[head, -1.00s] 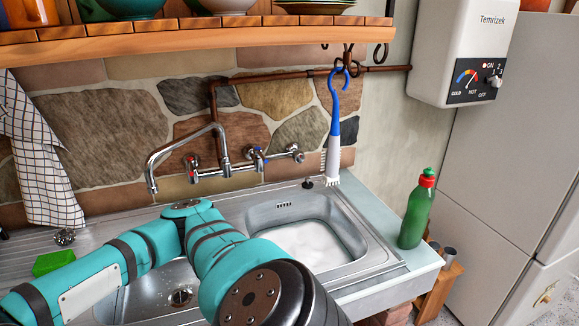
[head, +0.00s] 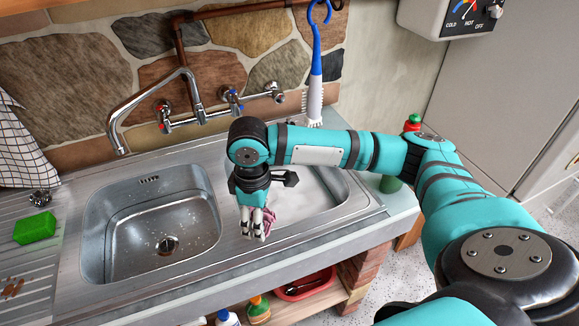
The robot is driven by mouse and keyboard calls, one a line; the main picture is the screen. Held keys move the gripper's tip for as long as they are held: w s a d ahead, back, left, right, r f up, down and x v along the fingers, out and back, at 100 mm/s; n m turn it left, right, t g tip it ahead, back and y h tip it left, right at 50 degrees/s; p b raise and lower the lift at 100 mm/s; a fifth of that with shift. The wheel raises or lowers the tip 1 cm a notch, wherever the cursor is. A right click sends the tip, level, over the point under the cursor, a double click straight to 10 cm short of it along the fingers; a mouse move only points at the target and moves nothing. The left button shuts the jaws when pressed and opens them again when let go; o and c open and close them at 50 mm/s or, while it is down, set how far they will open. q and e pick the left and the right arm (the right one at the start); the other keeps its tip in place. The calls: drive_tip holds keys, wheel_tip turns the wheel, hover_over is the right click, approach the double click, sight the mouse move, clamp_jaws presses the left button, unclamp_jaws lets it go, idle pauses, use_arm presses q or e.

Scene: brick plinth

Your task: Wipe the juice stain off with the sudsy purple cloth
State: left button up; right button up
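A reddish-brown juice stain (head: 12,287) lies on the ribbed drainboard at the lower left. The purple cloth (head: 270,217) shows as a small crumpled pinkish-purple bit at the fingers of my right gripper (head: 253,232). That gripper points down over the near left edge of the right basin, its fingers close together and seemingly shut on the cloth. The fingers hide part of the cloth. My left gripper is not in view.
The left basin (head: 125,235) is empty, between the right gripper and the stain. The right basin (head: 318,205) holds whitish suds. A green sponge (head: 36,228) lies near the stain. The tap (head: 150,95) arches behind. A green bottle (head: 391,184) stands right, partly hidden by my arm.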

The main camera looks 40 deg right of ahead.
use_arm(q)
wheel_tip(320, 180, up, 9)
drive_tip(key=p, duration=0.8)
use_arm(e)
drive_tip(key=w+d+f+n, duration=0.3)
drive_tip(key=w+d+n, duration=0.65)
drive_tip(key=n, duration=0.65)
use_arm(q)
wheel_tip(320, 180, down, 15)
drive_tip(key=b, duration=1.5)
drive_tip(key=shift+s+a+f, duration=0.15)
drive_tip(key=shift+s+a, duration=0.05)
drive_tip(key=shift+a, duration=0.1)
use_arm(e)
drive_tip(key=shift+n, duration=0.3)
drive_tip(key=f, duration=0.7)
drive_tip(key=s+d+f, duration=0.1)
drive_tip(key=f, duration=1.2)
drive_tip(key=shift+s+d+f, duration=0.35)
drive_tip(key=shift+d, duration=0.05)
drive_tip(key=shift+a, duration=0.1)
drive_tip(key=shift+w+a, duration=0.2)
drive_tip(key=shift+a, duration=0.7)
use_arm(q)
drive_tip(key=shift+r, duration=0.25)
use_arm(e)
drive_tip(key=shift+d, duration=0.15)
